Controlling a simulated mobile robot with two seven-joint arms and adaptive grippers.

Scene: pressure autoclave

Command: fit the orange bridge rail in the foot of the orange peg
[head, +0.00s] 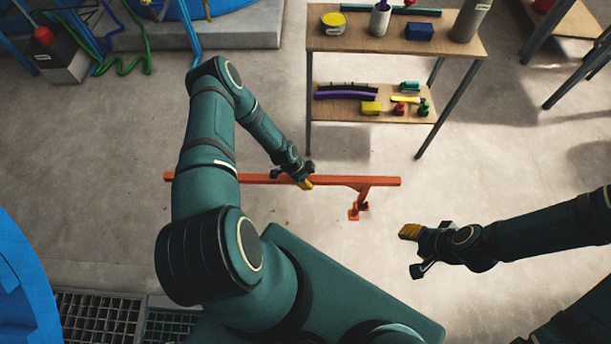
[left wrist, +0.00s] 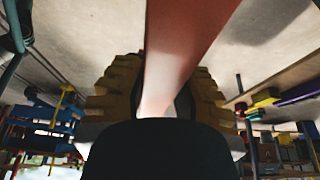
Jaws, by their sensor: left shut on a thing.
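The orange bridge rail (head: 240,178) is a long bar lying across the middle of the head view, held above the floor. My left gripper (head: 305,184) is shut on it, a little right of the bar's middle. In the left wrist view the rail (left wrist: 175,50) passes between the yellow finger pads. The orange peg (head: 363,198) shows as a short post with a small foot (head: 357,212) below the rail's right part. I cannot tell whether rail and peg touch. My right gripper (head: 410,231) is apart from both, at lower right; its finger gap is unclear.
A wooden two-level table (head: 440,45) with cans, boxes and small coloured parts stands beyond the rail. A blue curved structure (head: 25,290) and floor grating (head: 95,312) are at lower left. The floor around the peg is clear.

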